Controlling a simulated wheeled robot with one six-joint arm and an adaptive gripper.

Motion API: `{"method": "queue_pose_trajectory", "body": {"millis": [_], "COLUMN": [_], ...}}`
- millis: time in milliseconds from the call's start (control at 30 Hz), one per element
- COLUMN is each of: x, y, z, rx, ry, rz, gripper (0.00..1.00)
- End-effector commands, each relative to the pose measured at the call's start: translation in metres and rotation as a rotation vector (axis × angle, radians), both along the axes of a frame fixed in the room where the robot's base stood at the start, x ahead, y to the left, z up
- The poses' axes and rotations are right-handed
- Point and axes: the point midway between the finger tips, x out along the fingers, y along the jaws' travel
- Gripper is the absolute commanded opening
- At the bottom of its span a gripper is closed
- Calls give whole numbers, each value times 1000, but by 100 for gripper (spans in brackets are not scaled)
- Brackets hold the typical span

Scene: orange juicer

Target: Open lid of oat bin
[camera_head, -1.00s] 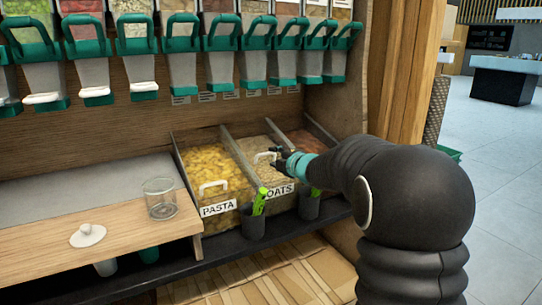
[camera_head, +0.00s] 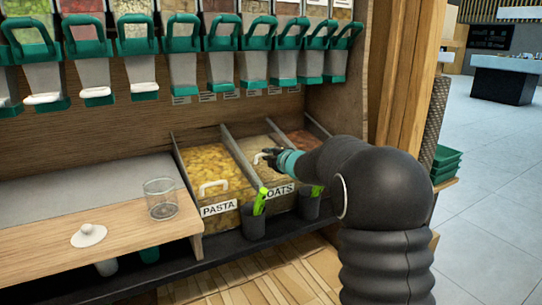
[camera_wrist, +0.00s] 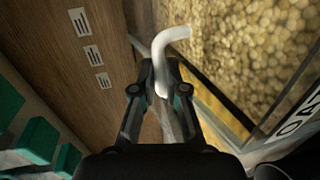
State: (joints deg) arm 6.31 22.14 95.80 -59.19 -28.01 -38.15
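The oat bin (camera_head: 255,174) is the middle of three slanted bins, with an "OATS" label (camera_head: 279,191) on its front. Its clear lid has a white handle (camera_head: 258,159). My gripper (camera_head: 268,153) is at the right end of this handle. In the wrist view, the white handle (camera_wrist: 170,38) runs down between the two fingers of my gripper (camera_wrist: 160,66). The fingertips are close against its sides, apparently shut on it. Oats (camera_wrist: 247,50) show to the right. I cannot tell whether the lid is raised.
The pasta bin (camera_head: 212,160) is left of the oat bin; a reddish bin (camera_head: 303,140) is right. Dark cups (camera_head: 254,225) with green scoops stand in front. Green-handled dispensers (camera_head: 222,60) hang above.

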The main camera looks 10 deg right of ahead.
Motion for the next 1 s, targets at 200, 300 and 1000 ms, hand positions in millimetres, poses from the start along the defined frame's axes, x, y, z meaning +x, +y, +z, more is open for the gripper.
{"method": "queue_pose_trajectory", "body": {"millis": [200, 300, 1000], "x": [3, 14, 40], "y": [1, 4, 12], "z": [3, 8, 13], "rx": [0, 0, 0], "ry": [-1, 0, -1], "rz": [0, 1, -1], "gripper": [0, 0, 37]}}
